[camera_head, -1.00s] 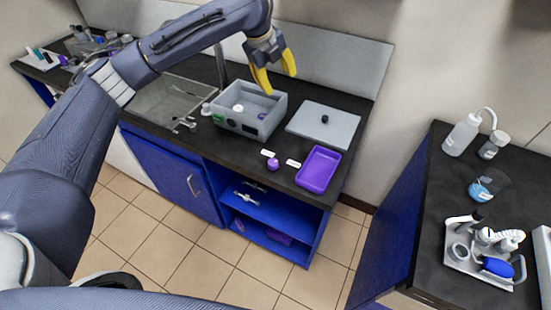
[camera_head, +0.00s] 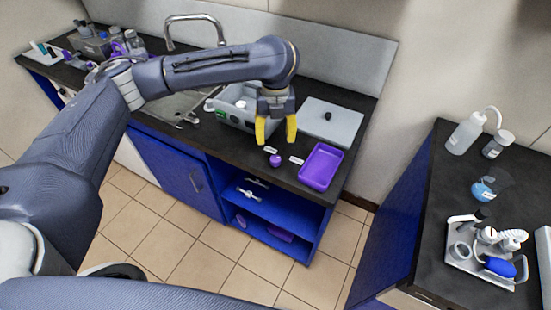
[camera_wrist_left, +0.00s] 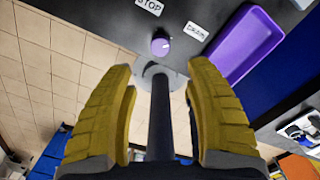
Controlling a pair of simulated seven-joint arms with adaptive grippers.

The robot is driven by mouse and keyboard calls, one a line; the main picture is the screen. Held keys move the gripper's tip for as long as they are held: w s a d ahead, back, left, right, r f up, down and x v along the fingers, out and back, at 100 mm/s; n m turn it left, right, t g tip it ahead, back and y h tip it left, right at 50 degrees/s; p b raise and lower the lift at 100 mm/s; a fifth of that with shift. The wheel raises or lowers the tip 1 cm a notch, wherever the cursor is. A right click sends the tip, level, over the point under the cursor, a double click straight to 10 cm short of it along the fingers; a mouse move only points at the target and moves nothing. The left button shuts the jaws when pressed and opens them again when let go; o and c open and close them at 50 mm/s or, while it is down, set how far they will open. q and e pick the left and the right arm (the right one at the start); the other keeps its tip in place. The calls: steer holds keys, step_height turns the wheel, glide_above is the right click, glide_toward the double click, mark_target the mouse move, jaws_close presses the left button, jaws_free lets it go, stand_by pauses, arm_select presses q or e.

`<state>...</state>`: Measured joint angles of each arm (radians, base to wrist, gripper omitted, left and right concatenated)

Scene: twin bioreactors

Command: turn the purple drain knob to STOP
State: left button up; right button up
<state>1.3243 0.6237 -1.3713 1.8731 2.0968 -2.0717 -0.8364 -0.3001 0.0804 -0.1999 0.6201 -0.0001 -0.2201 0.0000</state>
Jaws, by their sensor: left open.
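The purple drain knob (camera_head: 276,160) stands on the black counter front, close to two white labels. In the left wrist view the knob (camera_wrist_left: 160,46) shows a small white mark on its right side, toward the label on the right (camera_wrist_left: 196,31). The STOP label (camera_wrist_left: 149,6) is at the top edge, above the knob. My left gripper (camera_head: 276,136) has yellow fingers, spread open and empty, pointing down above and behind the knob. In the wrist view the knob lies beyond the gap between the fingertips (camera_wrist_left: 162,72). My right gripper is not in view.
A purple tray (camera_head: 306,181) lies right of the knob. The grey box (camera_head: 230,104) is partly hidden behind my left arm and gripper. A grey lid (camera_head: 349,117) lies behind the tray. A sink with a tap (camera_head: 196,18) is to the left.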

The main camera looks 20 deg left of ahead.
mark_target(275, 158)
arm_select(q)
step_height(275, 158, down, 11)
steer(key=shift+r, duration=0.1)
stand_by(0.4)
steer(key=shift+c, duration=0.3)
jaws_close()
